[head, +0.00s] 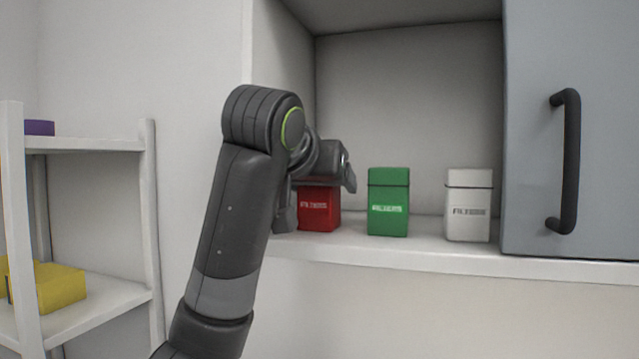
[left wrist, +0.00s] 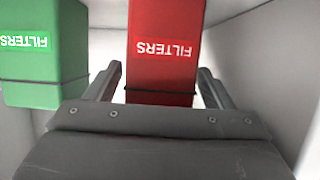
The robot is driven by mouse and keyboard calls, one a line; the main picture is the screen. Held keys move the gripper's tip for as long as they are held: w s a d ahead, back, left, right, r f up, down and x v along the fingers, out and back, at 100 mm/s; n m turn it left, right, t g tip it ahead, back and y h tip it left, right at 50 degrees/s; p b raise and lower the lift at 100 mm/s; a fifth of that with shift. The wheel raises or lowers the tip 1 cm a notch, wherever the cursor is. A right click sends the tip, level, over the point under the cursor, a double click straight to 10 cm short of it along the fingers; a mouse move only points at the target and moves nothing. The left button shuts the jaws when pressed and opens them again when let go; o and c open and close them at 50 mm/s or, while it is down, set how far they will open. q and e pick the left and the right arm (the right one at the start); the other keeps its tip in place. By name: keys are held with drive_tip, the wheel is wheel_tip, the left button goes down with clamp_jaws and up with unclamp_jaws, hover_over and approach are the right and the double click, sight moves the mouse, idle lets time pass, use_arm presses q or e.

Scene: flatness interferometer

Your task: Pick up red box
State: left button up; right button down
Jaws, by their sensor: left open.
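The red box (head: 320,212), labelled "FILTERS", stands upright on the cabinet shelf at the left end of the row. My left gripper (head: 319,196) is in front of it and partly hides its top and left side. In the left wrist view, which is upside down, the red box (left wrist: 165,45) lies between the two open fingers of my left gripper (left wrist: 163,78), with a gap visible on both sides. How far the fingers reach along the box's sides is hard to tell. My right gripper is not in view.
A green box (head: 388,205) and a white box (head: 468,208) stand to the right on the same shelf (head: 430,258). A grey cabinet door (head: 535,130) with a dark handle (head: 570,160) is at the right. A white rack (head: 110,300) with a yellow box (head: 60,288) stands at the left.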

use_arm(q)
drive_tip(key=shift+x, duration=0.9)
drive_tip(key=shift+s, duration=0.1)
drive_tip(key=c, duration=1.1)
drive_tip(key=shift+r+p, duration=0.1)
drive_tip(key=shift+p, duration=0.25)
